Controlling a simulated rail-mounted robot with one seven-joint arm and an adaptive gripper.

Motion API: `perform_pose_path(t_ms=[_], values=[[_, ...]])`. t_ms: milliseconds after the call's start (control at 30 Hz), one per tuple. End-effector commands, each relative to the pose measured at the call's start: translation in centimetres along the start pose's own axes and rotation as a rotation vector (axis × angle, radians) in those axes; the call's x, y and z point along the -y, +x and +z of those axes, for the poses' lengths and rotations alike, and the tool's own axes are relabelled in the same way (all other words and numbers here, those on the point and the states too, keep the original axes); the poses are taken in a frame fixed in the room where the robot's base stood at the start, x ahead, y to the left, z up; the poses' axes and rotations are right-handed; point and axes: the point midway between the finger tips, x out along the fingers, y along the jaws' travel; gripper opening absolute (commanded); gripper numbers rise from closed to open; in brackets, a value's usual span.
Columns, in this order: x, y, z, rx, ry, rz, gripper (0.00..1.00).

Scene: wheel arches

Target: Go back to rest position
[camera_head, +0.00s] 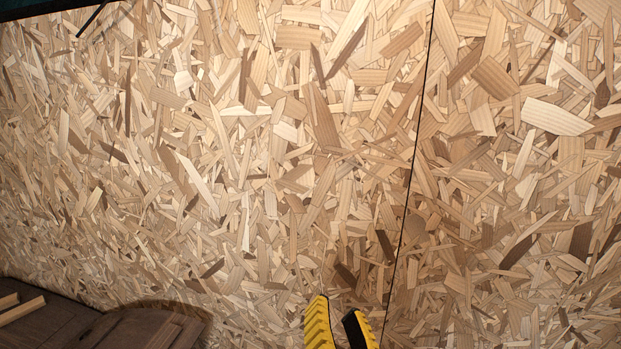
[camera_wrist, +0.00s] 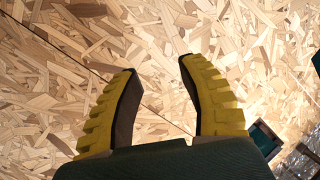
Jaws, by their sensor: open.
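My gripper (camera_head: 337,315) shows at the bottom edge of the head view, right of the middle. Only its yellow ribbed fingers with dark inner pads show there. In the wrist view my gripper (camera_wrist: 158,68) points up into the picture. Its two fingers stand apart with nothing between them but bare board behind. The gripper is open and empty. The rest of the arm is out of the head view.
A chipboard panel surface (camera_head: 250,150) fills most of the head view, with a thin dark seam (camera_head: 415,160). A dark brown surface (camera_head: 60,325) with pale wooden strips (camera_head: 22,311) lies at lower left. A teal-edged object (camera_wrist: 266,138) shows right of the fingers.

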Motion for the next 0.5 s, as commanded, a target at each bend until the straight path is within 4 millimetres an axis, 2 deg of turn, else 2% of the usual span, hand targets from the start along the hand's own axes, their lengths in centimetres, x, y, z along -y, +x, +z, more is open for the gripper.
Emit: perform_pose_path(t_ms=[33,100,233,300,333,500], values=[[0.2,-2.0,-2.4,-0.083,-0.077,-0.004,0.41],[1.1,-4.8,-5.2,-0.194,-0.203,-0.011,0.41],[3.4,-10.0,-9.7,-0.394,-0.464,0.000,0.41],[3.5,-10.1,-10.2,-0.423,-0.630,0.036,0.41],[5.0,-10.2,-12.4,-0.423,-0.619,0.032,0.41],[8.4,-10.2,-17.6,-0.419,-0.607,0.029,0.41]])
